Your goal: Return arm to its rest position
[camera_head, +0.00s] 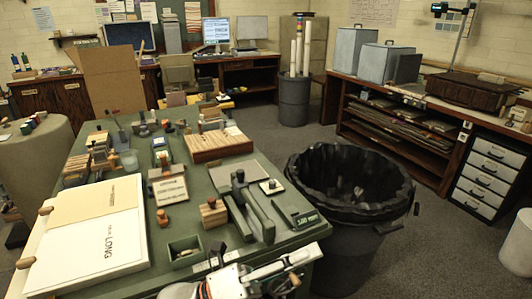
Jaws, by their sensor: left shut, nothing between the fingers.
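My left gripper (287,268) is low in the head view, at the near edge of the green-topped table (140,285). It is shut with nothing held, and its white and dark parts are partly cut off by the bottom of the picture. Just beyond it on the table are a dark green lever press (255,210) and a small green open box (184,251). My right gripper is not in view.
A black-lined bin (345,185) stands close to the right of the table. White boards (90,245) lie at the table's left, and a slotted wooden block (218,145), small blocks and stamps crowd its middle. A wooden bench (425,95) stands along the right, with open floor before it.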

